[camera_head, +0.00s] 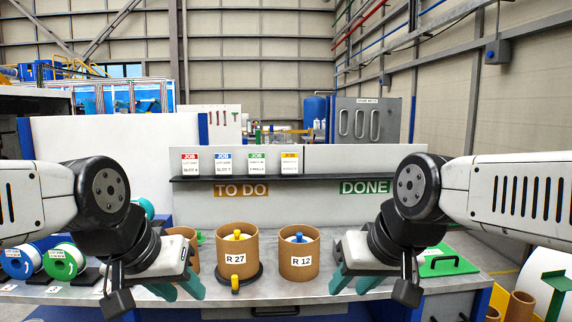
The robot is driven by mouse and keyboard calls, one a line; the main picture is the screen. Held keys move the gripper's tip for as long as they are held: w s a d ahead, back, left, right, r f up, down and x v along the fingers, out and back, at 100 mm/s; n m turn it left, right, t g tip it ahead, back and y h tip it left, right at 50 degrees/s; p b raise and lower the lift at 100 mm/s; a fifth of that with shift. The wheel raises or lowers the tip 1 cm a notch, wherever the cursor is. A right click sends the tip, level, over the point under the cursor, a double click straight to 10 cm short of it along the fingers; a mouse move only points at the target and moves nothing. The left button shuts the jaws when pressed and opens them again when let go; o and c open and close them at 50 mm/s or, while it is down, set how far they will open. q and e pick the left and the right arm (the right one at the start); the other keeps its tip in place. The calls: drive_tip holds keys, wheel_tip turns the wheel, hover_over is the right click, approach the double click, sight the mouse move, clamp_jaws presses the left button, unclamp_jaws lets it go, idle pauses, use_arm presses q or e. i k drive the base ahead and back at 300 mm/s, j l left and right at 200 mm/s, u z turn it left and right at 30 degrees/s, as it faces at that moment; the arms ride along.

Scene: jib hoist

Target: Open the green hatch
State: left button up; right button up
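The green hatch (456,265) is a flat green panel with a dark handle (445,261), at the right end of the grey bench. It looks closed and lies flat; its left part is hidden behind my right arm. My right gripper (353,284) is left of the hatch, pointing down over the bench, with its teal fingers apart and nothing between them. My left gripper (178,288) is over the bench's left part, far from the hatch, also with fingers apart and empty.
Two brown cylinders, R 27 (226,261) and R 12 (289,262), stand on the bench between my grippers. Blue (17,262) and green (62,262) spools are at left. A shelf (330,177) with job cards runs behind. Brown tubes (519,305) stand at lower right.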

sight(432, 251)
drive_tip(key=i+j, duration=0.25)
drive_tip(key=i, duration=0.15)
drive_tip(key=i+j, duration=0.3)
drive_tip(key=i, duration=0.1)
